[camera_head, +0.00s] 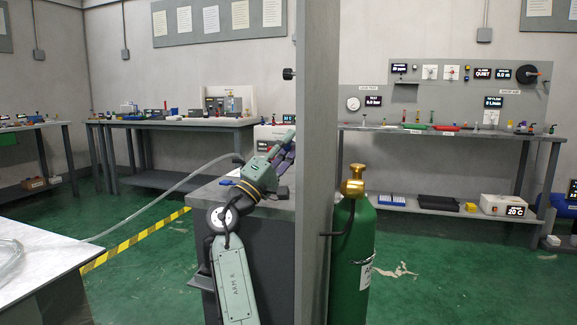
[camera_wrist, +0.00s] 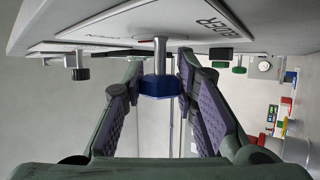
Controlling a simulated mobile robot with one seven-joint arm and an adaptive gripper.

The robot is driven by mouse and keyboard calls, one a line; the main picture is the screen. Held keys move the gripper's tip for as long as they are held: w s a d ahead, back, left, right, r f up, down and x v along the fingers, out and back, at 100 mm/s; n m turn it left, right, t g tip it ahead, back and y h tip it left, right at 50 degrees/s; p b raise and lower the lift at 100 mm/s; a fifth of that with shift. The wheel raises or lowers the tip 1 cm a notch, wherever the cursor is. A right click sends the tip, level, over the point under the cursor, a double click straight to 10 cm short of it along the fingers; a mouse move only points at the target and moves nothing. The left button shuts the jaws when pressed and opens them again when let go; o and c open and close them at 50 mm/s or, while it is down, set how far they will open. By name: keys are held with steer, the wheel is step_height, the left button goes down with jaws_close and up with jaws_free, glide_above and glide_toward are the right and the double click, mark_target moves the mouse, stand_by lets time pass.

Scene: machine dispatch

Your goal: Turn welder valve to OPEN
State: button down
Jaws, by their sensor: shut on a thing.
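The valve knob (camera_wrist: 160,86) is blue and sits on a metal stem (camera_wrist: 160,54) that comes out of a pale panel with dark, upside-down lettering (camera_wrist: 120,31) in the wrist view. My gripper (camera_head: 284,152) is at the front of a white box-shaped machine (camera_head: 266,133) on a grey bench in the head view. In the wrist view its purple-padded fingers stand on either side of the knob and are shut on it. In the head view the knob is hidden by my gripper and a grey post. The lettering is too cut off to read fully.
A grey post (camera_head: 318,160) stands close to the right of my arm. A green gas cylinder (camera_head: 352,262) with a brass valve stands right of it. A black knob (camera_wrist: 77,74) and a green knob (camera_wrist: 239,70) flank the valve in the wrist view.

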steer(key=shift+m+h+b, duration=0.3)
steer(key=shift+h+b, duration=0.2)
steer(key=shift+b, duration=0.1)
steer(key=c, duration=1.2)
jaws_free()
steer(key=shift+c, duration=0.2)
steer(key=shift+s+a+f, duration=0.1)
steer(key=shift+a+f, duration=0.1)
steer(key=shift+f, duration=0.05)
steer(key=s+a+f, duration=0.1)
steer(key=s+a, duration=0.8)
steer(key=a, duration=0.1)
steer(key=shift+s+f, duration=0.2)
